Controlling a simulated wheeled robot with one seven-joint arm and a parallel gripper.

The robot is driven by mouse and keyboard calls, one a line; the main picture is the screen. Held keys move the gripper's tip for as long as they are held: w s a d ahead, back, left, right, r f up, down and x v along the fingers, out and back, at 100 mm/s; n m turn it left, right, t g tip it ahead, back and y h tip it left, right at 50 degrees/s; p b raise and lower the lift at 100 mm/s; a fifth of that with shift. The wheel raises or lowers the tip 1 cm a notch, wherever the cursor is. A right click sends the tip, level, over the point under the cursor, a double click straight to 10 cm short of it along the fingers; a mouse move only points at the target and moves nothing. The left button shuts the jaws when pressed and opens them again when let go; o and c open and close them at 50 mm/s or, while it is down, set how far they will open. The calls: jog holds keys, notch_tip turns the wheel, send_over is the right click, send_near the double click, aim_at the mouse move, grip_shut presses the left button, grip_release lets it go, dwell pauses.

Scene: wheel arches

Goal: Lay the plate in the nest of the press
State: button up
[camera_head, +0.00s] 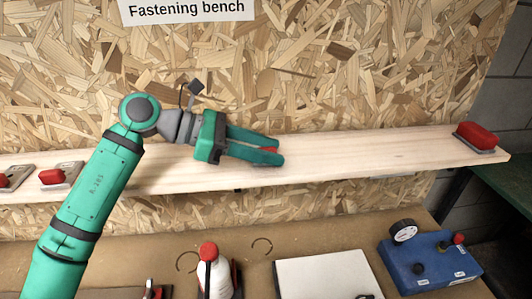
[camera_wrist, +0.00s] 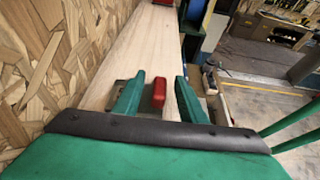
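Flat grey pieces with red grips stand on the wooden shelf; I cannot tell which the task means by the plate. One red grip (camera_wrist: 158,92) sits between the fingers of my gripper (camera_head: 280,156), with a grey plate edge (camera_wrist: 124,88) showing beside a finger. In the wrist view my gripper (camera_wrist: 158,100) is open, with a gap on each side of the grip. In the head view the fingers mostly hide this piece. Another red-gripped piece (camera_head: 477,138) stands at the shelf's right end. No press or nest can be made out for certain.
Two more red-gripped pieces, one (camera_head: 57,177) right of the other (camera_head: 12,177), stand at the shelf's left. The shelf (camera_head: 380,158) runs along a chipboard wall. The bench below holds a white bottle (camera_head: 216,275), a white board (camera_head: 325,276) and a blue gauge box (camera_head: 430,263).

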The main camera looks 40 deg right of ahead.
jog(key=shift+c, duration=0.4)
grip_shut()
notch_tip(320, 180, up, 10)
jog(key=shift+r, duration=0.1)
